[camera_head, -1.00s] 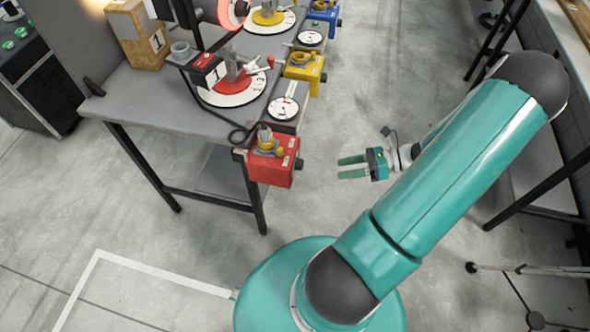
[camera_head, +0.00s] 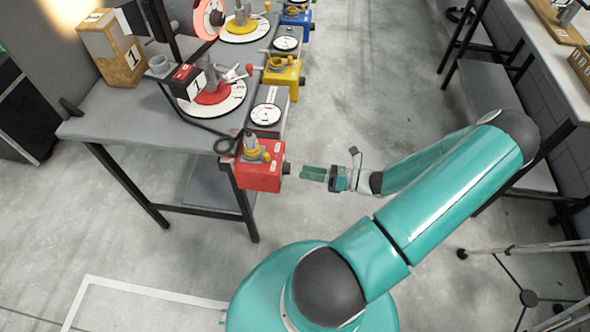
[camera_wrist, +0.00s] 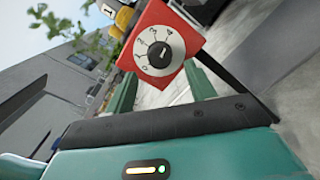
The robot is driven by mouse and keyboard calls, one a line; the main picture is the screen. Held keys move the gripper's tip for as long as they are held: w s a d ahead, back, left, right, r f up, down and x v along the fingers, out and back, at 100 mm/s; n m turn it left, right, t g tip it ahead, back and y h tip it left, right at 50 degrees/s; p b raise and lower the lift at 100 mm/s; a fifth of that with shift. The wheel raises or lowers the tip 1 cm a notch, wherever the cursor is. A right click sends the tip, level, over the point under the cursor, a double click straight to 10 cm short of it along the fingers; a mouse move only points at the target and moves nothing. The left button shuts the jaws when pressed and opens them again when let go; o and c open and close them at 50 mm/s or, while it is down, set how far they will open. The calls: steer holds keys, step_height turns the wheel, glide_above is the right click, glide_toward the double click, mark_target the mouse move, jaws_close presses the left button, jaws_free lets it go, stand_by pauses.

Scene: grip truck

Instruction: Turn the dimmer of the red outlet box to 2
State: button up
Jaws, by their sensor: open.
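The red outlet box (camera_head: 258,176) hangs at the table's front right corner, with a yellow plug-like part on top. Its dark dimmer knob (camera_head: 287,168) faces right, toward my gripper (camera_head: 305,173). In the wrist view, the red box (camera_wrist: 191,44) shows a pale round dial with numbers about 0 to 4 and a black dimmer knob (camera_wrist: 159,55) in the middle. The knob's exact setting is too small to tell. My gripper (camera_wrist: 160,80) is open, its green fingers on either side below the dial. It is empty and appears a short gap from the knob.
A yellow outlet box (camera_head: 283,75) and a blue one (camera_head: 296,20) sit farther back along the same table edge. The grey table (camera_head: 135,115) carries gauges, a red valve base and a wooden box (camera_head: 112,48).

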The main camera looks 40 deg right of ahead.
mark_target(287, 168)
steer(key=shift+x, duration=2.25)
steer(key=c, duration=1)
steer(key=shift+n, duration=0.4)
steer(key=shift+w+d+f+n+y, duration=0.1)
steer(key=shift+n+y, duration=0.25)
steer(key=shift+n, duration=3.5)
steer(key=shift+d+f+n+y, duration=0.1)
steer(key=shift+n+y, duration=0.25)
steer(key=shift+n, duration=3.5)
